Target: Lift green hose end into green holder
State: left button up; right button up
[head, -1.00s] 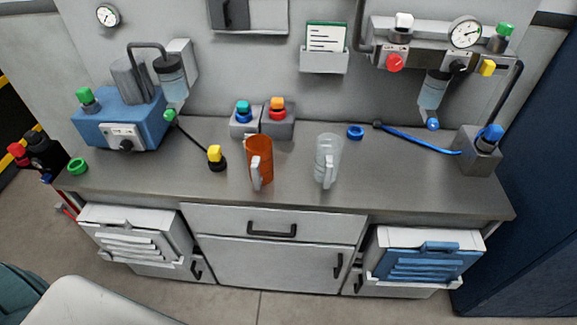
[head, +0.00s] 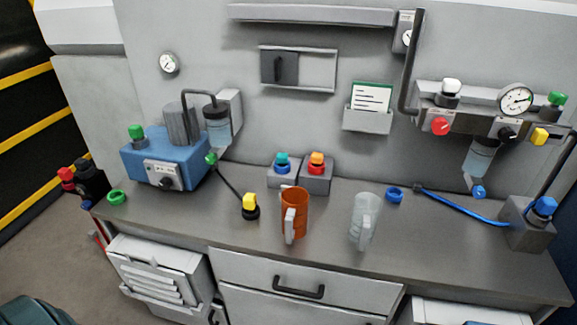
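A thin black hose lies on the grey bench (head: 335,213) at the left of the middle. Its upper end has a green fitting (head: 211,159) beside the blue pump unit (head: 150,165); its lower end is by a yellow-topped black piece (head: 249,203). A green ring (head: 117,197) lies near the bench's left edge. Green caps also show on the pump unit (head: 136,132) and on the wall manifold at the right (head: 557,99). I cannot tell for sure which green part is the holder. Neither of my grippers is in view.
An orange mug (head: 294,215) and a clear mug (head: 364,220) stand near the front of the bench. Two grey blocks with coloured caps (head: 315,180) stand behind. A blue ring (head: 394,195) and a blue hose (head: 465,207) lie at the right. The front left bench strip is clear.

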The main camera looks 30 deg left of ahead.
aim_at(136, 132)
jog(key=u, duration=1.8)
jog(key=i+j, duration=0.25)
jog(key=i+j+z, duration=0.1)
jog(key=j, duration=0.35)
jog(key=i+j, duration=0.55)
jog(key=j, duration=0.15)
jog(key=z, duration=0.05)
